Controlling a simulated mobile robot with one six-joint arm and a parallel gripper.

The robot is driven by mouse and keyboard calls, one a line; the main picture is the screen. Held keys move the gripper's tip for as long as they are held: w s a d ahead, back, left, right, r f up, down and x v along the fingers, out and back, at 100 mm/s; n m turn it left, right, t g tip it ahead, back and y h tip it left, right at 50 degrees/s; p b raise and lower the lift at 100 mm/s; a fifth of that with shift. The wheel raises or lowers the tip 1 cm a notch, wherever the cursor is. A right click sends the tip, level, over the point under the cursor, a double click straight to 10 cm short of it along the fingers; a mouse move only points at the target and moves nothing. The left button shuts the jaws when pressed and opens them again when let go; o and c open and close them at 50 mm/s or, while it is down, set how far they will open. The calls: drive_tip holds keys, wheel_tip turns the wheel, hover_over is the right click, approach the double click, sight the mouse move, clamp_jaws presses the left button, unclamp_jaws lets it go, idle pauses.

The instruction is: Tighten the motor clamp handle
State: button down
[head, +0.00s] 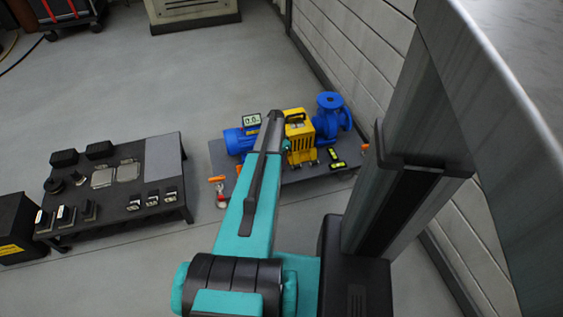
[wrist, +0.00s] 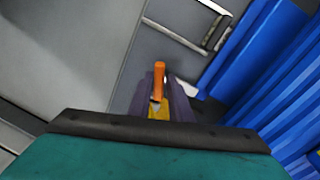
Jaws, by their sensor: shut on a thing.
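An orange clamp handle (wrist: 158,80) stands between the dark fingers of my gripper (wrist: 161,100) in the wrist view. My gripper is shut on it, and a yellow part shows just below it between the fingers. The finned blue motor (wrist: 270,70) lies close on the right in that view. In the head view the blue motor (head: 238,142) sits on the left part of a grey skid plate (head: 325,175). My arm crosses in front of the plate there and hides my gripper and the held handle. How far the handle is turned cannot be told.
A yellow guard (head: 298,130) and a blue pump (head: 331,117) stand right of the motor. Other orange handles show at the plate's left (head: 217,179) and right (head: 365,148) ends. A low dark table (head: 165,155) with several parts stands left. Open floor lies behind.

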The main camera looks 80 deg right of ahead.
drive_tip(key=shift+a+f, duration=0.1)
drive_tip(key=shift+a, duration=0.3)
drive_tip(key=shift+m+p, duration=0.45)
drive_tip(key=shift+m, duration=0.95)
drive_tip(key=shift+m+p, duration=0.3)
drive_tip(key=shift+w+a+f+m+t+y+p, duration=0.1)
drive_tip(key=shift+m+t+y+p, duration=0.25)
drive_tip(key=shift+m, duration=0.65)
drive_tip(key=c, duration=1.6)
unclamp_jaws()
drive_tip(key=shift+d, duration=0.25)
